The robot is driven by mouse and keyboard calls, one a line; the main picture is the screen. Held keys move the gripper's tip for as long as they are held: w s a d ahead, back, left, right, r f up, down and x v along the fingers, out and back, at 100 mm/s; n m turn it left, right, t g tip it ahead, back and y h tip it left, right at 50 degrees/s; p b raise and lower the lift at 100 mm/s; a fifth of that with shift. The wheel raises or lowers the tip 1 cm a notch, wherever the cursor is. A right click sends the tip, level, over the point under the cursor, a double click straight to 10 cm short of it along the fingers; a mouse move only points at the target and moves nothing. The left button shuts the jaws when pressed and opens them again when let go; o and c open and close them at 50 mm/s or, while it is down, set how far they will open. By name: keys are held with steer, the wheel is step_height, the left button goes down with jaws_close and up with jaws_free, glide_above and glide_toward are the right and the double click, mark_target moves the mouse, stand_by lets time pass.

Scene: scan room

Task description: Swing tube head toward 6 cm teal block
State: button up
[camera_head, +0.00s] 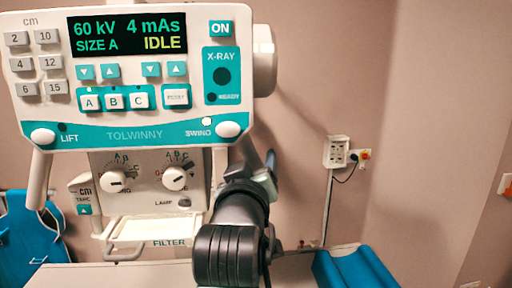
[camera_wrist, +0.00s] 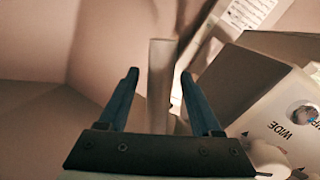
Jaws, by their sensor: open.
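The tube head (camera_head: 150,133) fills the upper left of the head view, with a white and teal panel; its display reads 60 kV, 4 mAs, SIZE A, IDLE. A white SWING knob (camera_head: 228,130) sits at its lower right, with a lit lamp above it. A pale upright bar (camera_wrist: 160,85), perhaps a handle of the tube head, stands between the fingers of my gripper (camera_wrist: 160,74) in the wrist view. The gripper is open; I cannot tell whether a finger touches the bar. In the head view my dark arm mostly hides the gripper. I cannot pick out a 6 cm teal block.
A blue pad (camera_head: 355,268) lies at the lower right, and a blue chair-like thing (camera_head: 27,240) stands at the left. A wall outlet (camera_head: 338,152) has a cable. A white housing marked WIDE (camera_wrist: 280,110) is close on the right in the wrist view.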

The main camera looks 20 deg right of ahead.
steer(key=shift+p+x, duration=0.5)
steer(key=shift+x, duration=1.15)
steer(key=shift+c, duration=0.3)
jaws_close()
